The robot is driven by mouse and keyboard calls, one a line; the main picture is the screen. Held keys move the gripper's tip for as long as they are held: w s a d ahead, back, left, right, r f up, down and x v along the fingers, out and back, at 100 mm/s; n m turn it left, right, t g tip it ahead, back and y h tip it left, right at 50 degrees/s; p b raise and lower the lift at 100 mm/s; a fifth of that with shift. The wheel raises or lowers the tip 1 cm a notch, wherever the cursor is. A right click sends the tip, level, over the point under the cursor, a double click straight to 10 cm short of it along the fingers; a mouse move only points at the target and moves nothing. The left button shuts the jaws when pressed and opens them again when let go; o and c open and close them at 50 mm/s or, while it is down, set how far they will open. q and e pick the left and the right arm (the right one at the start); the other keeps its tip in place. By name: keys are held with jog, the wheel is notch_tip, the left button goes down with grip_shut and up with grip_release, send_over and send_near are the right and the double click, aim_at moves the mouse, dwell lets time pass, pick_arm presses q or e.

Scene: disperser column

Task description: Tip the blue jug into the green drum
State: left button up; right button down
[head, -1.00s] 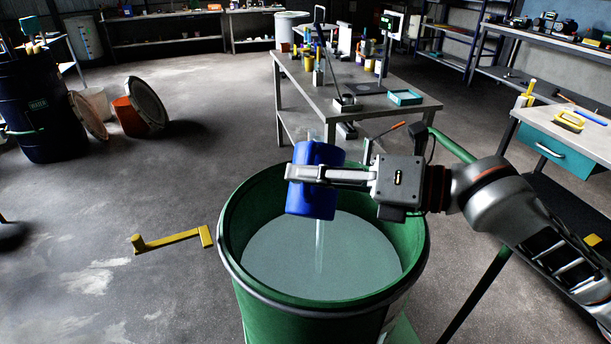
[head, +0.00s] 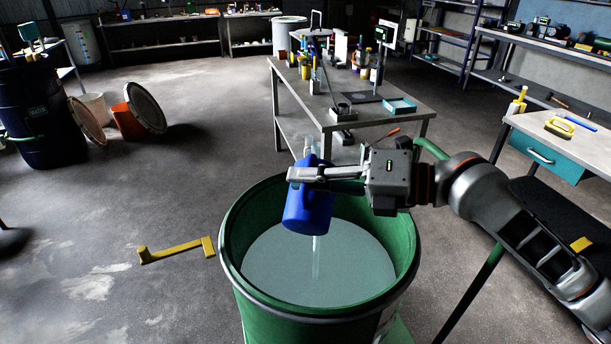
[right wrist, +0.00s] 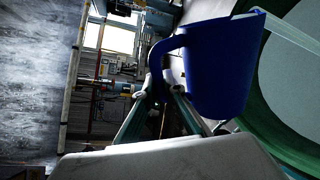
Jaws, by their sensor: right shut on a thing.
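The blue jug (head: 306,208) is tilted above the opening of the green drum (head: 262,322). My right gripper (head: 296,175) is shut on the jug, with its fingers across the jug's upper part in the head view. In the right wrist view the jug (right wrist: 222,75) shows its handle between the fingers (right wrist: 172,100). A pale stream (head: 316,258) runs down from the jug to the pale liquid (head: 360,265) in the drum. The stream also leaves the jug's lip in the right wrist view (right wrist: 285,30). The jug's inside is hidden. My left gripper is out of view.
A yellow crank-shaped bar (head: 176,250) is left of the drum. A workbench (head: 420,112) with several items stands behind it. A bench with a teal drawer (head: 545,158) is at the right. A dark drum (head: 40,130) stands far left. The floor between is mostly clear.

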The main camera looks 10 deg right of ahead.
jog(key=shift+w+d+r+m+g+p, duration=0.2)
jog(key=shift+w+m+p, duration=0.35)
jog(key=shift+p, duration=0.5)
jog(key=shift+w+d+r+m+g+p, duration=0.1)
jog(key=shift+w+m+g+p, duration=0.2)
jog(key=shift+m+p, duration=0.6)
jog(key=shift+w+d+f+m+g+b, duration=0.2)
jog(key=shift+w+m, duration=0.15)
jog(key=shift+m, duration=0.15)
jog(key=shift+w+d+f+m+g+b, duration=0.1)
jog(key=shift+w+m+g, duration=0.15)
jog(key=shift+m, duration=0.2)
jog(key=shift+w+d+f+m+g+y+b, duration=0.1)
jog(key=shift+w+f+m+g+y+b, duration=0.2)
jog(key=shift+m, duration=0.4)
jog(key=shift+w+f+m+g+b, duration=0.1)
jog(key=shift+w+m+b, duration=0.2)
jog(key=shift+m, duration=0.4)
